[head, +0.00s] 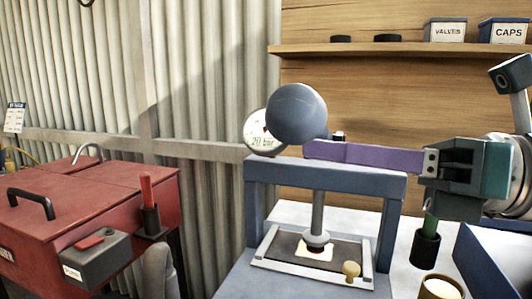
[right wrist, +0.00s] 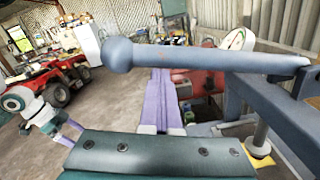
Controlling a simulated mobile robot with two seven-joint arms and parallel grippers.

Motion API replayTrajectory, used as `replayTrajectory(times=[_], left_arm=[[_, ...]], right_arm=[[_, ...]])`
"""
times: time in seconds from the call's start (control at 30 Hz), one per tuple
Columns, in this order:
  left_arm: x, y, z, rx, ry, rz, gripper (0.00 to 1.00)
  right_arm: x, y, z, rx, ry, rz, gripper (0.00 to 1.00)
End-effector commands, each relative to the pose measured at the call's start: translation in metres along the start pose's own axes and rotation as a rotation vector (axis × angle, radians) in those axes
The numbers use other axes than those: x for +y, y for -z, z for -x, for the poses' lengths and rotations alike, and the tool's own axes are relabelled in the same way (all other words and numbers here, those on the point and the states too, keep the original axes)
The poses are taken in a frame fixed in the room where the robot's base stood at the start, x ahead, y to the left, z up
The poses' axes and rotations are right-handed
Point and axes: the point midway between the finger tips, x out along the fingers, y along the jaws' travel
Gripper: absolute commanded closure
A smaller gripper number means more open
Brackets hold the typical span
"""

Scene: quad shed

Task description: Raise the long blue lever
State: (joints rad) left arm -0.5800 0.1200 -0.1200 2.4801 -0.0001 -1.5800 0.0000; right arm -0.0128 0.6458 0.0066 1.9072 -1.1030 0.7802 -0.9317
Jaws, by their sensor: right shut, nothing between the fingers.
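The long blue lever ends in a large blue-grey ball (head: 296,112), which points toward me in the head view above the blue press frame (head: 330,172). In the right wrist view the lever (right wrist: 220,57) runs nearly level across the picture, its ball at the left. My right gripper (head: 308,150) is shut and empty, its purple fingers pointing left. The fingertips are just below and beside the ball in the head view; contact cannot be told. In the right wrist view the fingers pass under the lever. My left gripper (right wrist: 70,122) shows small at the left there, its jaws unclear.
A white gauge (head: 257,134) is partly behind the ball. A red cabinet (head: 90,205) with a grey switch box (head: 95,262) stands left. A shelf (head: 400,49) with labelled bins is above. A green-handled tool in a black cup (head: 425,249) stands right of the press.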

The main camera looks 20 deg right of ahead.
Motion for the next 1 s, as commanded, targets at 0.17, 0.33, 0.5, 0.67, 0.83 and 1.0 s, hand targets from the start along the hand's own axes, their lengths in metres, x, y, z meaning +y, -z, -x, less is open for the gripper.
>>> replayTrajectory(times=[0.17,0.33,0.5,0.67,0.83,1.0], left_arm=[[-0.001,0.005,0.014,0.0,0.0,0.0,0.0],[-0.001,0.012,0.036,0.0,0.0,0.0,0.0],[-0.002,0.021,0.065,0.0,0.0,0.0,0.0],[-0.003,0.027,0.086,0.0,0.0,0.0,0.0],[-0.004,0.032,0.101,0.0,0.0,0.0,0.0],[-0.004,0.035,0.11,0.0,0.0,0.0,0.0]], right_arm=[[0.003,-0.017,-0.001,-0.006,0.002,-0.046,1.0],[0.005,-0.04,-0.002,-0.007,0.007,-0.14,1.0],[0.003,-0.072,-0.003,-0.007,0.016,-0.291,1.0],[-0.005,-0.1,-0.004,-0.008,0.023,-0.442,1.0],[-0.017,-0.126,-0.005,-0.01,0.031,-0.595,1.0],[-0.03,-0.145,-0.006,-0.011,0.036,-0.726,1.0]])
